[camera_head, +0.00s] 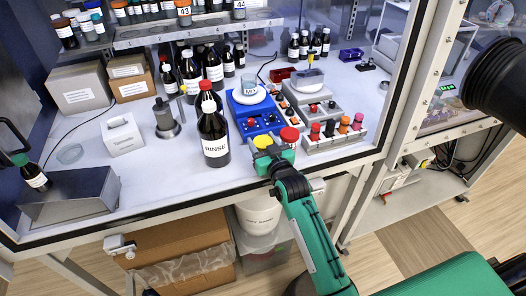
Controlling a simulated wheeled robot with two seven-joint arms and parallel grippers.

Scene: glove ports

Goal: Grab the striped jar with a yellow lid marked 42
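My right gripper (273,152) reaches in over the front edge of the bench from the lower right. A yellow round top (263,142), perhaps the jar's lid, shows right at its fingers. A red round top (289,135) is just to the right of it. The gripper covers what is below the yellow top, so I can see neither stripes nor a 42, and cannot tell whether the fingers are closed on it. Jars marked 43 (184,11) and 44 (239,8) stand on the upper shelf. My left gripper is not in view.
A dark RINSE bottle (214,137) stands close to the left of the gripper. Behind it are a blue scale (252,111) and a grey device (306,92). A rack of coloured-capped vials (335,135) is to the right.

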